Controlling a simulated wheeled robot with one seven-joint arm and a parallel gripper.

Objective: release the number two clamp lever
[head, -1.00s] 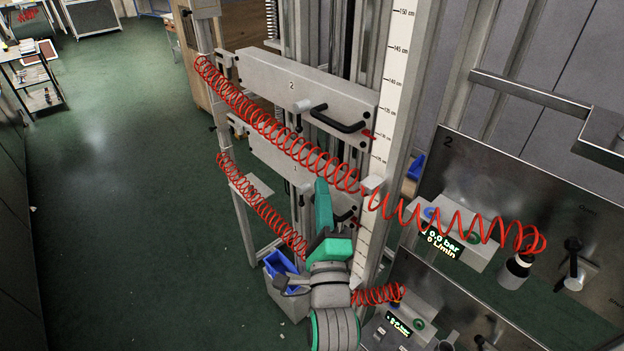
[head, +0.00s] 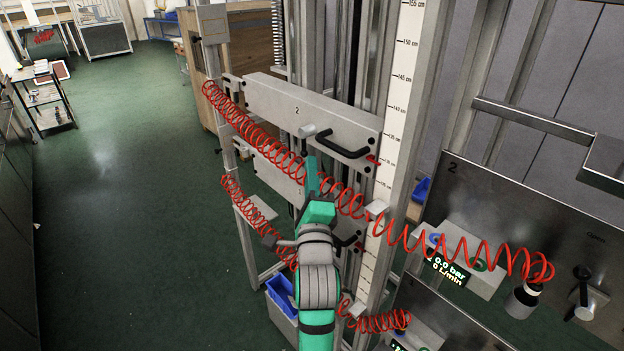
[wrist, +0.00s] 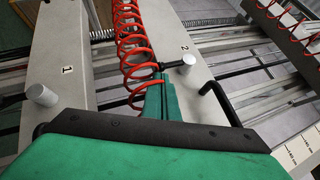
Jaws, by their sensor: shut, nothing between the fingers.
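The plate marked 2 (head: 270,100) is a long grey bar across the upright frame. Its clamp lever (head: 307,131) has a pale cylindrical knob and a dark rod; in the wrist view the knob (wrist: 188,60) sits beside the number 2, its rod running left. My gripper (head: 313,172) has green fingers pressed together and holds nothing. Its tips are just below the knob in the head view. In the wrist view the fingertips (wrist: 160,78) are close to the rod's left end; I cannot tell whether they touch. A black bow handle (head: 342,142) sits right of the lever.
A red coiled hose (head: 265,135) crosses in front of plate 2 and passes close to my fingers. The plate marked 1 (wrist: 65,75) lies below, with its own knob (wrist: 41,95). A scale post (head: 400,90) and a control panel (head: 540,230) stand to the right.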

